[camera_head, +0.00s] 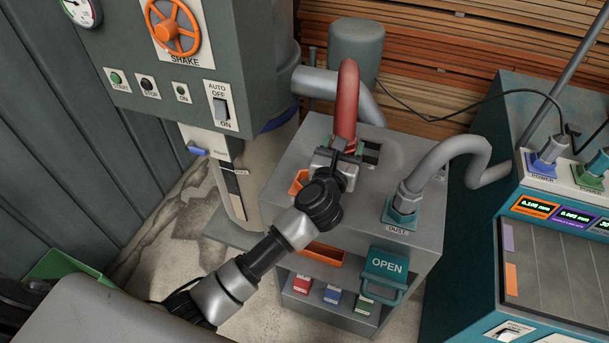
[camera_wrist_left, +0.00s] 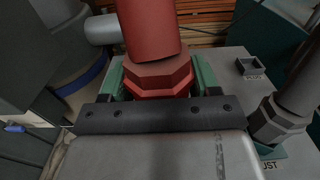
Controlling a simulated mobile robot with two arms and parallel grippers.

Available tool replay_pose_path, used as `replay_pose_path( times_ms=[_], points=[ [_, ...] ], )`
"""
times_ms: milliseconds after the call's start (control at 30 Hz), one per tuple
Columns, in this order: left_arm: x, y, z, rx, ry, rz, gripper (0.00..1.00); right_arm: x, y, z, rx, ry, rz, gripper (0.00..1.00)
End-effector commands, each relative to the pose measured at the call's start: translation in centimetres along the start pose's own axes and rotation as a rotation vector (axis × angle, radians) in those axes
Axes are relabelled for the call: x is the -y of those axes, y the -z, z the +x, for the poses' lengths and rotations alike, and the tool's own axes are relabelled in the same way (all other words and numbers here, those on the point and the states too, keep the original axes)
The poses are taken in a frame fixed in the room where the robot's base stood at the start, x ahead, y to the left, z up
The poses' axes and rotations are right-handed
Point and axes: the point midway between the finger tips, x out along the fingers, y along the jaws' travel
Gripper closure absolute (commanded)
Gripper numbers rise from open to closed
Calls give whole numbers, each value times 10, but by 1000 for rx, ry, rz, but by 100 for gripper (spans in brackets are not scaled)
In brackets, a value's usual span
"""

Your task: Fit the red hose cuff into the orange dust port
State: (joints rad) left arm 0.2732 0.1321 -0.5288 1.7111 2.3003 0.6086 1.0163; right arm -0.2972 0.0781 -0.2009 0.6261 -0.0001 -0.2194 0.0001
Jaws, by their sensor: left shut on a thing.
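My left gripper (camera_head: 346,152) is shut on the red hose cuff (camera_wrist_left: 158,78), with its green fingers on either side of the faceted collar. The red hose (camera_head: 347,95) rises from the cuff in the head view and arches toward the back. The cuff is over the grey cabinet top, but I cannot tell whether it touches anything. An orange piece (camera_head: 298,182) shows beside the gripper at the cabinet's left edge; it may be the orange dust port, mostly hidden by my wrist. The cuff's lower end is hidden. My right gripper is not in view.
A grey hose stands in a teal port (camera_head: 402,210) labelled DUST, right of my gripper. A dark square socket (camera_head: 370,152) lies close behind. The grey cabinet (camera_head: 420,245) has an OPEN handle (camera_head: 386,266) and an orange bin (camera_head: 322,255). A control cabinet stands at left.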

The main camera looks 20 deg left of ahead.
Motion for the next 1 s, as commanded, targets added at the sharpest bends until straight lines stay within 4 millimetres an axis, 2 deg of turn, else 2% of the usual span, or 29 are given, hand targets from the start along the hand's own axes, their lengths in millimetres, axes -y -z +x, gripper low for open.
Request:
replay_pose_path(
  times_ms=[33,167,367,467,700,1000],
  points=[
    [-14,8,-1,-3,-2,7,66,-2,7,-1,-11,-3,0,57],
    [-42,26,-1,-2,-1,4,66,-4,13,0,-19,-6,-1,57],
    [-72,44,-1,0,0,1,66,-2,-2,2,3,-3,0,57],
    [-76,47,-1,1,2,-1,66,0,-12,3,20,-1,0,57],
    [-77,83,-1,-1,0,-1,66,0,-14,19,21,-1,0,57],
    [-76,86,-1,1,2,-1,66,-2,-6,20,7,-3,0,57]
  ],
)
